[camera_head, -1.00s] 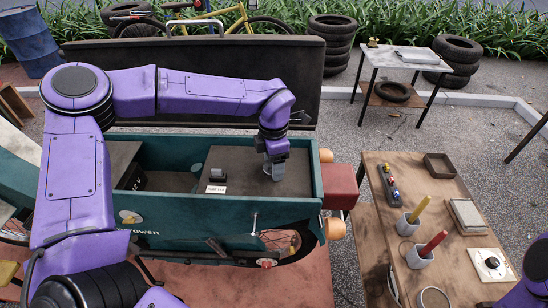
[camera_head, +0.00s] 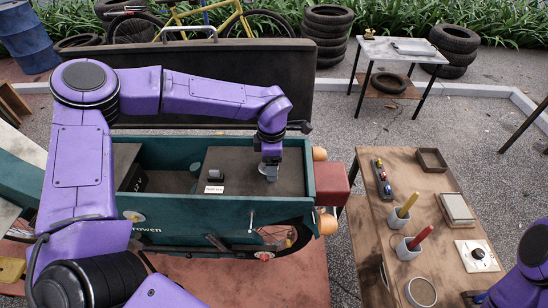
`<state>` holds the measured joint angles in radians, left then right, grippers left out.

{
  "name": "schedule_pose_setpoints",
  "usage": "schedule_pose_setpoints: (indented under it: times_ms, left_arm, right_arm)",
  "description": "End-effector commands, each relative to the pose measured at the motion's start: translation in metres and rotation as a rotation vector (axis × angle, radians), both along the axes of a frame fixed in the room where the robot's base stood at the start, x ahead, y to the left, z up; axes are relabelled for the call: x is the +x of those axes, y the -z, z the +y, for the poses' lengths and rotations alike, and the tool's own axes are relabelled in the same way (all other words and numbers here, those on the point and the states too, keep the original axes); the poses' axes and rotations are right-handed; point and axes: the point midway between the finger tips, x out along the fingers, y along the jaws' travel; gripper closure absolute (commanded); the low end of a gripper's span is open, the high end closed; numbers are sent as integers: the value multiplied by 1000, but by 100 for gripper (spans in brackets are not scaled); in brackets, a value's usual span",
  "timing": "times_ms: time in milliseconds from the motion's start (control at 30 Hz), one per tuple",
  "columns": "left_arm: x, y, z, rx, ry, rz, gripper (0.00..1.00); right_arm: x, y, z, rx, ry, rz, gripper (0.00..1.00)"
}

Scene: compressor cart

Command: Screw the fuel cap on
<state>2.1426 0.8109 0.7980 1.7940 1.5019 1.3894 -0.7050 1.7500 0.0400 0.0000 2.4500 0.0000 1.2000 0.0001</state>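My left gripper (camera_head: 270,173) hangs fingers down over the right part of the dark cart deck (camera_head: 235,160). Its fingertips are small and grey, and I cannot tell whether they hold anything. Left of it, a small dark block-like part (camera_head: 215,175) stands on the deck behind a white label (camera_head: 214,189), whose text is too small to read surely. A black round knob-like piece (camera_head: 478,253) lies on a white square on the right table; I cannot tell whether it is the fuel cap. My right arm enters at bottom right; a dark part (camera_head: 472,297) at its end may be its gripper.
The wooden table (camera_head: 445,285) holds a red-handled tool (camera_head: 420,238) and a yellow-handled one (camera_head: 407,205) in cups, a small tray (camera_head: 431,160) and a box (camera_head: 457,209). The cart's green side wall (camera_head: 180,215) and the raised dark lid (camera_head: 285,80) border the deck.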

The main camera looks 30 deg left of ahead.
Motion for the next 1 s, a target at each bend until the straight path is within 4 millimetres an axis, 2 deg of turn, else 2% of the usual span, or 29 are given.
schedule_pose_setpoints:
  times_ms: [33, 100, 367, 400, 467, 500, 867, 1000]
  left_arm:
    - [-1, -2, 3, 7, 26, 4, 91]
    - [-1, -1, 4, 7, 51, 5, 90]
    - [-2, 2, 5, 10, 69, 7, 91]
    - [-2, 2, 6, 10, 68, 7, 24]
    - [-2, 2, 6, 9, 68, 6, 4]
    - [-1, 2, 5, 9, 68, 6, 1]
    - [1, 1, -1, 5, 75, 4, 0]
    - [1, -6, -1, 4, 73, 2, 0]
  right_arm:
    - [0, -7, 0, 0, 0, 0, 57]
    - [0, -10, 0, 0, 0, 0, 57]
    - [0, -9, 0, 0, 0, 0, 57]
    - [0, -9, 0, 0, 0, 0, 57]
    - [0, -9, 0, 0, 0, 0, 57]
    - [0, -9, 0, 0, 0, 0, 57]
    - [0, -9, 0, 0, 0, 0, 57]
    - [0, -11, 0, 0, 0, 0, 57]
